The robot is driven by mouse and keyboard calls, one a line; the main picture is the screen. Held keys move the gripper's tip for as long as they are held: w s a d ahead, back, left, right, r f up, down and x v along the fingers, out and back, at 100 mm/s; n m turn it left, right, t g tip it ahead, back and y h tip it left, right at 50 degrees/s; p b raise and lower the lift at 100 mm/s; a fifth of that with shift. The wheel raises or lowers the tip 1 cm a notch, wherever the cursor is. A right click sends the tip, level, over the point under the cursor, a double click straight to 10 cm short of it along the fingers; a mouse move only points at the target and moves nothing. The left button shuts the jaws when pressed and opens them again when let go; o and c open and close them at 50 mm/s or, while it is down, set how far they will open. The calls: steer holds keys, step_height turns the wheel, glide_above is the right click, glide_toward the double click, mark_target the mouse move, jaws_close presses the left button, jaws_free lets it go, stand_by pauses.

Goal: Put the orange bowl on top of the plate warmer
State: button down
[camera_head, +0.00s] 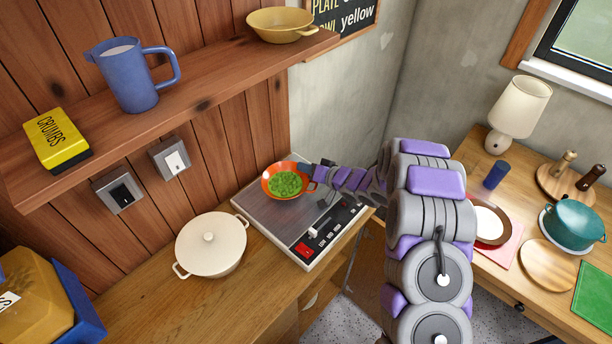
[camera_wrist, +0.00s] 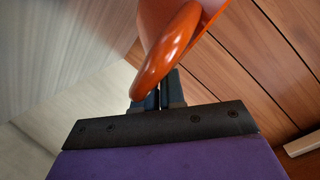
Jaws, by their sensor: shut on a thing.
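The orange bowl (camera_head: 285,183), filled with green peas or similar bits, is at the plate warmer (camera_head: 262,213), over the left and back part of its grey top. I cannot tell whether the bowl touches that surface. My gripper (camera_head: 311,173) reaches in from the right and is shut on the bowl's handle at its right side. In the wrist view the gripper jaws (camera_wrist: 157,97) are closed at the orange loop handle (camera_wrist: 168,55), with part of the bowl wall (camera_wrist: 168,18) above. The plate warmer has a dark control strip with a red switch along its front.
A cream lidded pot (camera_head: 211,245) stands on the wooden counter left of the warmer. A shelf (camera_head: 205,85) above holds a blue jug (camera_head: 130,78), a yellow box (camera_head: 57,140) and a yellow bowl (camera_head: 281,25). A side table with a lamp (camera_head: 518,112) and teal pot (camera_head: 573,226) is at the right.

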steer(key=shift+w+d, duration=0.1)
steer(key=shift+d, duration=0.05)
steer(key=d+f, duration=0.1)
steer(key=f+b, duration=0.1)
steer(key=shift+d+f, duration=0.35)
steer(key=shift+d, duration=0.05)
steer(key=shift+f, duration=0.3)
steer(key=shift+a, duration=0.4)
steer(key=c, duration=1.4)
jaws_free()
steer(key=shift+a, duration=0.45)
steer(key=shift+o, duration=0.9)
steer(key=shift+d, duration=0.15)
steer(key=shift+d+r, duration=0.1)
steer(key=shift+d, duration=0.6)
steer(key=p+v, duration=0.2)
steer(key=v, duration=0.9)
steer(key=shift+s+d, duration=0.15)
steer(key=shift+s, duration=0.15)
